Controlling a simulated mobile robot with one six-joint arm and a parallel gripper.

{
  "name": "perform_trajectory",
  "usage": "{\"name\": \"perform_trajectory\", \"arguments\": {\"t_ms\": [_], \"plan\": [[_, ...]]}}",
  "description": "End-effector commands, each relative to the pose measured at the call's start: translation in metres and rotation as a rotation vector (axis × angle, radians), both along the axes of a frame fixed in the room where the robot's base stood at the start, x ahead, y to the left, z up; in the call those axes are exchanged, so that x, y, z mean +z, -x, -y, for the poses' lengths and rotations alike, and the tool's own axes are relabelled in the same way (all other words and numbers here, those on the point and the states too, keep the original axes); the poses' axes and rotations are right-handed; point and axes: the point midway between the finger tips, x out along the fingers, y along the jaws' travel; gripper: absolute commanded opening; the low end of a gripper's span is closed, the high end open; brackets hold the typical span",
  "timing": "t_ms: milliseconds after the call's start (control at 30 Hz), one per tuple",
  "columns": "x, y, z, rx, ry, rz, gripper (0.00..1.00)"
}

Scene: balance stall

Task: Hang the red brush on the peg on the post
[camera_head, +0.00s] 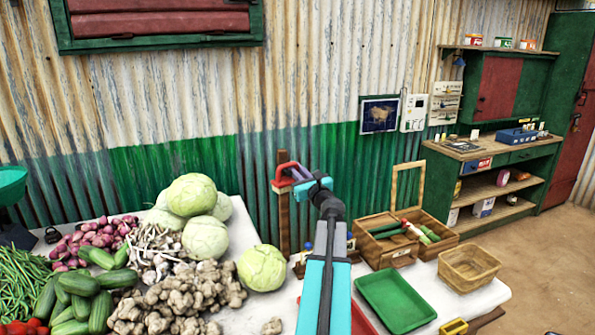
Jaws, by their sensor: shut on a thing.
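My gripper (301,177) is at the end of my teal arm, close to the upper part of a wooden post (284,222). It is shut on the red brush (283,170), which shows as a small bent red shape right at the post near its top. The brush's bristles cannot be made out. The peg cannot be told apart behind the brush and gripper. I cannot tell whether the brush touches the post or the peg.
Cabbages (262,268), ginger (190,297) and other vegetables cover the table left of the post. Right of my arm are a wooden box (449,241) with tools, a green tray (397,299) and a basket (468,267). A corrugated wall (330,80) stands behind.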

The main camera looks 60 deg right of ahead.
Motion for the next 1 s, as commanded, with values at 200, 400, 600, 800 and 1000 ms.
{"name": "perform_trajectory", "arguments": {"t_ms": [200,400,600,800,1000], "plan": [[-0.0004,-0.0076,0.0047,-0.002,-0.001,-0.003,0.00],[-0.0004,-0.0077,0.0047,-0.002,0.000,-0.002,0.29],[-0.0012,-0.0079,0.0038,0.000,0.000,-0.004,0.35],[-0.0025,-0.0082,0.0029,0.003,0.000,-0.006,0.35],[-0.0039,-0.0054,0.0003,0.004,0.001,-0.007,0.35]]}}
